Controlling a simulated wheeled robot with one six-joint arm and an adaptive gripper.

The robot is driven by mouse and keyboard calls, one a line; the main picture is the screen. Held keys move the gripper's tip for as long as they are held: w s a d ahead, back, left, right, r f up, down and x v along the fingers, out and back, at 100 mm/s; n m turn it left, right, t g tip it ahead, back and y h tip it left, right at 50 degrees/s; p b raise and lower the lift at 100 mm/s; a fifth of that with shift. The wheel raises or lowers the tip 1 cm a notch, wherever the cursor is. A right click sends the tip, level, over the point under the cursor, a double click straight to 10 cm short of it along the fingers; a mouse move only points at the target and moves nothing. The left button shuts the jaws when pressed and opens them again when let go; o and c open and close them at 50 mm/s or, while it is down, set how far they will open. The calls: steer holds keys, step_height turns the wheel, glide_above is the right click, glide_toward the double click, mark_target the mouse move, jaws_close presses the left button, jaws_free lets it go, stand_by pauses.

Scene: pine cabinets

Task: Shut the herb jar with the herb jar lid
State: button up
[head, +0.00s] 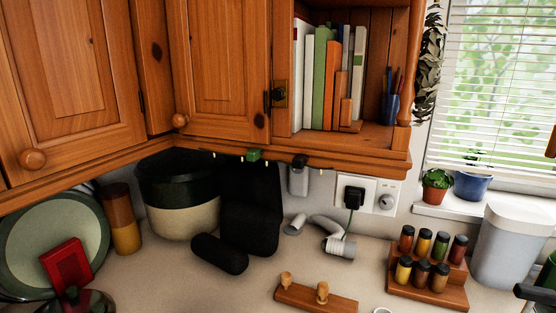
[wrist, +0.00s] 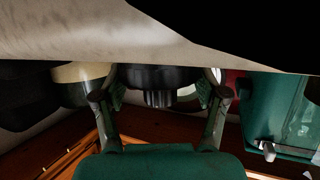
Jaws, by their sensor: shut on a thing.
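In the wrist view, my green gripper (wrist: 161,94) has its two fingers on either side of a dark round piece with a ridged part at its centre, which looks like the herb jar lid (wrist: 157,78). The fingers are shut on it. The lid's far side is cut off by a pale surface across the top of the picture. I cannot clearly make out my gripper in the head view. I cannot make out the herb jar in either view.
On the counter (head: 190,285) stand a black and cream pot (head: 185,215), a brown and orange jar (head: 121,222) and a spice rack (head: 425,292) with several jars. A wooden piece with knobs (head: 315,298) lies at the front. Cabinets (head: 225,65) overhang the back.

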steer(key=shift+r, duration=2.35)
stand_by(0.6)
steer(key=shift+r, duration=2.4)
